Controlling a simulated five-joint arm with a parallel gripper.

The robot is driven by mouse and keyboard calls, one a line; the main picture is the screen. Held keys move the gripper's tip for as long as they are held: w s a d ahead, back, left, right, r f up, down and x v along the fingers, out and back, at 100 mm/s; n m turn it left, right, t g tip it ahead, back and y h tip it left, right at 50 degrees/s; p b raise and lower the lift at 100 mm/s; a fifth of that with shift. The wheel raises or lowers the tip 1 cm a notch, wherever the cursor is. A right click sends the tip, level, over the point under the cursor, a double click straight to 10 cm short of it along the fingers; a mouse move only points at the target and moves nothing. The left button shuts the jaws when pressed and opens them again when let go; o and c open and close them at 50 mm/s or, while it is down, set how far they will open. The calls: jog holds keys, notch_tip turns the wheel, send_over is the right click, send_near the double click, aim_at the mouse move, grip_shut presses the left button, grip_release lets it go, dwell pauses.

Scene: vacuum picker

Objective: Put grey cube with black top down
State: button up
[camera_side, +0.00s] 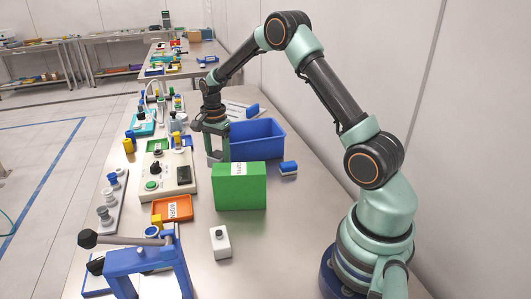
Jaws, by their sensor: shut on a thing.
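My gripper (216,158) is at the left end of the blue bin, behind the green box, pointing down. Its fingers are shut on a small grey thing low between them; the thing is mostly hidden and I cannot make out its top. A separate pale grey block with a black top (220,244) stands upright on the table in front of the green box, well apart from my gripper.
The green box (239,188) stands close in front of my gripper, and the blue bin (257,139) is to its right. The right front table is clear.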

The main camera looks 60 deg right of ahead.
jog(key=shift+f, duration=2.7)
jog(key=shift+f, duration=0.15)
jog(key=o, duration=1.4)
